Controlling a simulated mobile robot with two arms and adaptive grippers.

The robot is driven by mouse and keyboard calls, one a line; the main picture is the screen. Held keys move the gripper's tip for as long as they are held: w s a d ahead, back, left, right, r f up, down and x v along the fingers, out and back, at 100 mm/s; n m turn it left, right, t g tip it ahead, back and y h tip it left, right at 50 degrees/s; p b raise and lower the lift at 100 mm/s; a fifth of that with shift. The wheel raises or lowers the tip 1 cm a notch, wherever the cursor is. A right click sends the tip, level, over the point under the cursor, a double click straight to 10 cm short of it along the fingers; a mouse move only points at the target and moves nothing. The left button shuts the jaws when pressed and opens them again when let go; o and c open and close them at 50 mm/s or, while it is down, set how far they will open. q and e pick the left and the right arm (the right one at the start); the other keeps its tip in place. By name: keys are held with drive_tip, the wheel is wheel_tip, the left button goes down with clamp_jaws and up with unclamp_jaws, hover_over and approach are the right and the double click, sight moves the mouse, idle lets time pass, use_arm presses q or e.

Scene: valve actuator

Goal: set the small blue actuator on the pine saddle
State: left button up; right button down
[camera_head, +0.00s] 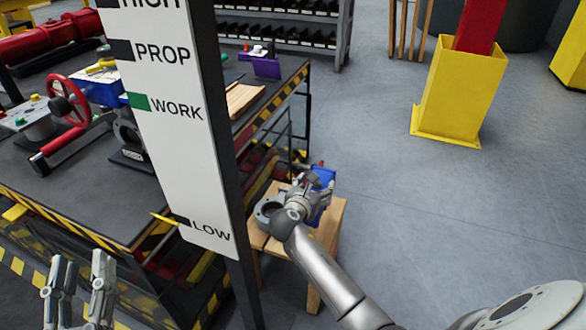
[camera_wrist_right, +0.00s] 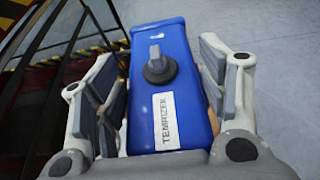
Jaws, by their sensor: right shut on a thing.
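The small blue actuator (camera_head: 324,178) is in my right gripper (camera_head: 306,190), above or at a pale wooden stand (camera_head: 333,218). I cannot tell whether it touches the stand. In the right wrist view the actuator (camera_wrist_right: 170,85) lies between the two fingers, with a grey knob and a white label facing the camera. The right gripper (camera_wrist_right: 160,100) is shut on its sides. The wooden stand may be the pine saddle; its top is partly hidden by my arm. My left gripper (camera_head: 78,285) is open and empty at the lower left, in front of the bench.
A white marked post (camera_head: 180,130) stands between the left gripper and the stand. The dark workbench (camera_head: 75,190) holds a red handwheel (camera_head: 68,100), a larger blue box (camera_head: 98,88) and wooden slats (camera_head: 243,98).

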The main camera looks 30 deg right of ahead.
drive_tip(key=shift+w+r, duration=0.1)
drive_tip(key=shift+r, duration=0.3)
